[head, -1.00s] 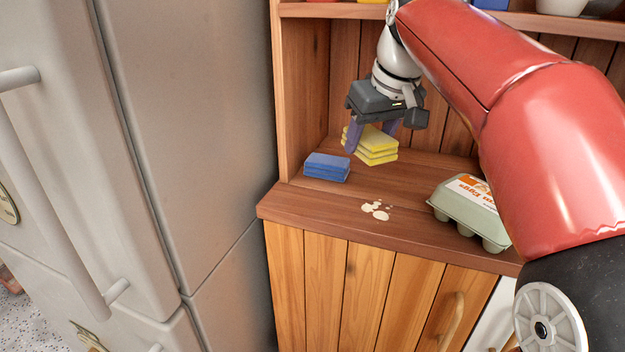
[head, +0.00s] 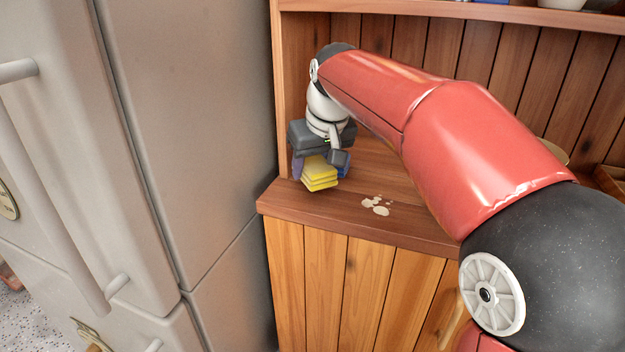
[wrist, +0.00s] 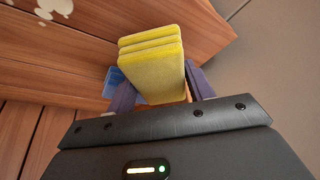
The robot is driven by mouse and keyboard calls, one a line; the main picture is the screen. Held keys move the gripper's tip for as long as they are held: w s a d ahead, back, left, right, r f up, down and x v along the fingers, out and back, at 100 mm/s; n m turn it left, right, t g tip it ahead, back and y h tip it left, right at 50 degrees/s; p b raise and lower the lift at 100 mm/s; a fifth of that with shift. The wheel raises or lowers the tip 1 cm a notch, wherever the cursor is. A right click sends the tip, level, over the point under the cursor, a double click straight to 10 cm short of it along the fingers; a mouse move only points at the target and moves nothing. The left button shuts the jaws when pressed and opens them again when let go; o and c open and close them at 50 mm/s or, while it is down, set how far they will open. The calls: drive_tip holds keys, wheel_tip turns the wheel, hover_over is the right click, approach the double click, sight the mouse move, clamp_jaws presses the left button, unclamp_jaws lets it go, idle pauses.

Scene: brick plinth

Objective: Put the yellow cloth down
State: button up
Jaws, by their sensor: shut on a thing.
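The yellow cloth (head: 320,175) is a folded, layered stack. My gripper (head: 318,172) is shut on it at the left end of the wooden counter. In the wrist view the yellow cloth (wrist: 155,65) sits between the two purple-grey fingers of my gripper (wrist: 158,88). A blue folded cloth (head: 345,165) shows just behind and to the right of it, mostly hidden by the gripper. It also shows in the wrist view (wrist: 116,76), beside the left finger. Whether the yellow cloth touches the blue cloth or the counter I cannot tell.
The wooden counter (head: 400,228) has pale crumbs (head: 376,206) near its front edge, right of the cloth. A grey fridge (head: 190,130) stands close on the left. A shelf (head: 450,12) runs above. My arm hides much of the counter's right side.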

wheel_tip(320, 180, down, 3)
drive_tip(key=shift+r, duration=0.1)
drive_tip(key=shift+w+a+f, duration=0.1)
drive_tip(key=shift+a+f, duration=0.1)
drive_tip(key=shift+f, duration=0.15)
drive_tip(key=o, duration=0.9)
drive_tip(key=shift+r, duration=0.55)
drive_tip(key=p+v, duration=0.1)
drive_tip(key=v, duration=1)
drive_tip(key=shift+r, duration=0.1)
